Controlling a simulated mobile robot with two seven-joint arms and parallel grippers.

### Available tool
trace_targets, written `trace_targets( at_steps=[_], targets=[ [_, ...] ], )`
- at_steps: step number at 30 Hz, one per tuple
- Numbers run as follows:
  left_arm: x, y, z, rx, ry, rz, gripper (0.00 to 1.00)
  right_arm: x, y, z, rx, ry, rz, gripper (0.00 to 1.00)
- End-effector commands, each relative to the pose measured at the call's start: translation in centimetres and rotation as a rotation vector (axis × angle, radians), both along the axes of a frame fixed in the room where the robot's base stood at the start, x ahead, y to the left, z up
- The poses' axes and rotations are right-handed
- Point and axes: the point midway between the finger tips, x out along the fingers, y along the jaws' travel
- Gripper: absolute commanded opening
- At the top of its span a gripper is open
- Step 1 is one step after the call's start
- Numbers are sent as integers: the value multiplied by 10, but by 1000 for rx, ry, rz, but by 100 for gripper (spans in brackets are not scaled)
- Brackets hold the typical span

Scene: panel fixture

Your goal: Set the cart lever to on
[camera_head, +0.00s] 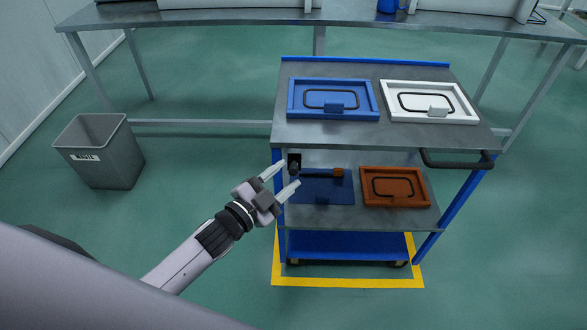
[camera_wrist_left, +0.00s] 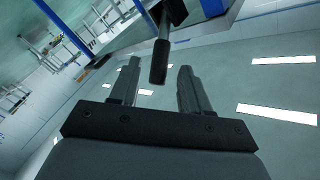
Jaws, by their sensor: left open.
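The cart lever (camera_wrist_left: 159,62) is a dark stick coming from a black mount (camera_wrist_left: 174,12) in the left wrist view. In the head view the small black lever unit (camera_head: 294,160) is at the cart's left front, just below the top shelf. My left gripper (camera_head: 289,175) is open and close to it. In the left wrist view the lever's end lies between the two spread fingertips (camera_wrist_left: 159,72), with a gap visible on each side. I cannot read any on or off mark. My right gripper is not in view.
The cart's top shelf (camera_head: 330,136) holds a blue tray (camera_head: 291,101) and a white tray (camera_head: 386,102). The lower shelf (camera_head: 330,216) holds an orange-brown tray (camera_head: 365,188) and a flat blue panel (camera_head: 322,190). A grey bin (camera_head: 118,160) stands left; floor between is clear.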

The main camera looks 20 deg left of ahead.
Motion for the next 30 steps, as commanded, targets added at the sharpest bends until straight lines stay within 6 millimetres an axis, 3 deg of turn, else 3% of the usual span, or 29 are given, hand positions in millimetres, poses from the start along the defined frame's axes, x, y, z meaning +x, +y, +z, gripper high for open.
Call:
trace_targets(
  at_steps=[9,20,24,30],
  targets=[
    [31,-13,0,-2,1,0,47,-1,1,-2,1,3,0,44],
    [34,-14,0,-2,2,0,47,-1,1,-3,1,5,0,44],
    [34,-14,0,-1,2,0,1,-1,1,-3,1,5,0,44],
    [34,-14,-1,-1,0,0,0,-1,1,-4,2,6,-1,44]
  ],
)
